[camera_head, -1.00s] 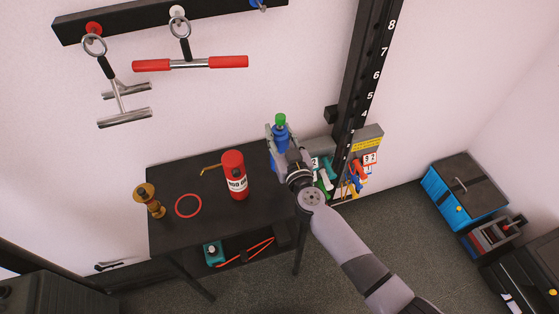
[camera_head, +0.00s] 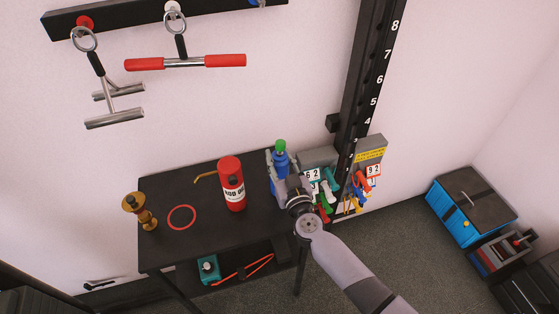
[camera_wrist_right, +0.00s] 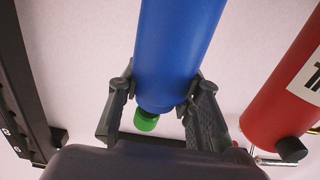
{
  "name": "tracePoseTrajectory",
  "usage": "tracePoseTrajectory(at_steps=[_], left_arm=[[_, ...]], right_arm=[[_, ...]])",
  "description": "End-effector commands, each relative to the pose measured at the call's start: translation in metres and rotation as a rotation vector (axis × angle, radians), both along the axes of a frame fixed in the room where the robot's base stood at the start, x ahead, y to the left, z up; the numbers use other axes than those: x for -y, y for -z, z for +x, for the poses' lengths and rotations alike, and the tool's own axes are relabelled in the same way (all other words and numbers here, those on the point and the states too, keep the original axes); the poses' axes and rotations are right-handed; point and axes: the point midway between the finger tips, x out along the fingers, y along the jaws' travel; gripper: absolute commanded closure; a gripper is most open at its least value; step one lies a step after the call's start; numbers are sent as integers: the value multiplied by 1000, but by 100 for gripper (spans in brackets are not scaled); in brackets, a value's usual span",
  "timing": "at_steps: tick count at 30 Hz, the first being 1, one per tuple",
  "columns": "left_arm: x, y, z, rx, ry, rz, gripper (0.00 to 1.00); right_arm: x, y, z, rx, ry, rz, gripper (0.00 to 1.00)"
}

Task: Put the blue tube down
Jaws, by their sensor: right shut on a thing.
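The blue tube (camera_head: 280,160) with a green cap (camera_head: 280,145) stands roughly upright at the right end of the black table (camera_head: 215,240). My right gripper (camera_head: 279,175) is shut on the tube from the front. In the right wrist view the blue tube (camera_wrist_right: 178,50) lies between the two fingers (camera_wrist_right: 160,105), with the green cap (camera_wrist_right: 146,122) beyond them. The tube's lower end is hidden by my gripper in the head view, so I cannot tell if it touches the tabletop. My left gripper is not in view.
A red canister (camera_head: 232,185) stands just left of the tube; it also shows in the right wrist view (camera_wrist_right: 275,100). A red ring (camera_head: 182,217) and a brass-coloured object (camera_head: 138,208) are further left. A black numbered post (camera_head: 365,90) rises at the right.

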Motion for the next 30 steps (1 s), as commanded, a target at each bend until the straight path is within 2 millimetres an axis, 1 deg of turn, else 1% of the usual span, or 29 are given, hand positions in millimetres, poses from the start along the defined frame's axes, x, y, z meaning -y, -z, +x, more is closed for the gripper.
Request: tracePoseTrajectory(at_steps=[2,3,12,20,23,26,30], left_arm=[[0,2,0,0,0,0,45],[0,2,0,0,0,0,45],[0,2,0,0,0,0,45],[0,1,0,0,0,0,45],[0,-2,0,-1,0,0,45],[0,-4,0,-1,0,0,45],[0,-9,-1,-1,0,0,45]], right_arm=[[0,2,0,2,0,1,100],[0,4,0,-1,0,0,67],[0,3,0,-1,0,0,48],[0,3,0,-1,0,0,48],[0,-3,0,0,0,1,48],[4,1,-13,-4,0,0,48],[13,0,-41,-5,-1,0,48]])
